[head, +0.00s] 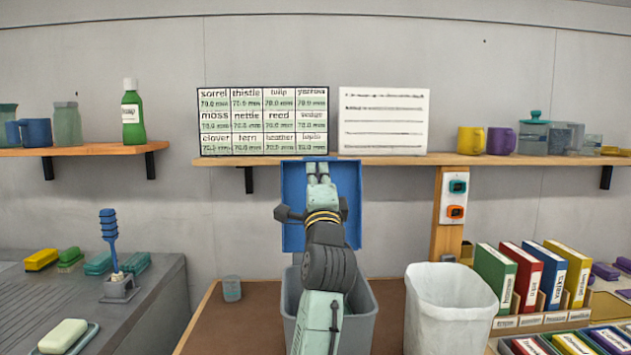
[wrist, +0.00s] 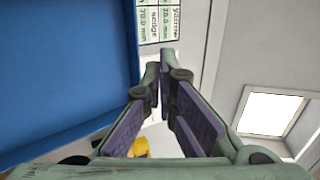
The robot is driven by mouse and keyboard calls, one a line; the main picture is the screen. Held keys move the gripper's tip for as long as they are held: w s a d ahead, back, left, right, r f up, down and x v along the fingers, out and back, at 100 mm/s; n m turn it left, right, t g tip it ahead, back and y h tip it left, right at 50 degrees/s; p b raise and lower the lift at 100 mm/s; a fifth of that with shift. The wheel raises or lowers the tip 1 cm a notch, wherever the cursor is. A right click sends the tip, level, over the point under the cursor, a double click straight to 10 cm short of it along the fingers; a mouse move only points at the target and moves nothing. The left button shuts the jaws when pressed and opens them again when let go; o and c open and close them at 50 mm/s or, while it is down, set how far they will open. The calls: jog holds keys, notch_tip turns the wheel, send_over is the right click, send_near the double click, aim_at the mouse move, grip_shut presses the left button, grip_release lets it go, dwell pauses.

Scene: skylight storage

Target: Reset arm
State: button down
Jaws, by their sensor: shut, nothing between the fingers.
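My arm reaches up and forward from the bottom middle of the head view. My gripper (head: 318,168) is at its far end, in front of a blue lid or panel (head: 292,205) that stands upright behind a grey bin (head: 362,310). In the wrist view my gripper (wrist: 160,75) is shut, its fingertips together with nothing between them. The blue panel (wrist: 65,70) fills the left of that view, beside the fingers. I cannot tell whether the gripper touches it.
A shelf (head: 400,160) runs behind the gripper, with a label chart (head: 263,120) and a lined white board (head: 384,121) above it. A white bin (head: 450,310) stands right of the grey one. A small cup (head: 232,289) stands left. Binders (head: 495,280) are at the right.

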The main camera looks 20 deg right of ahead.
jog(key=shift+s+a+r+b, duration=0.15)
jog(key=shift+s+a, duration=0.05)
jog(key=shift+s, duration=0.55)
jog(key=shift+s+a+r+b, duration=0.15)
jog(key=shift+s+r, duration=0.05)
jog(key=shift+s, duration=0.5)
jog(key=shift+s+a+r+b, duration=0.15)
jog(key=shift+s+a, duration=0.05)
jog(key=shift+s, duration=0.55)
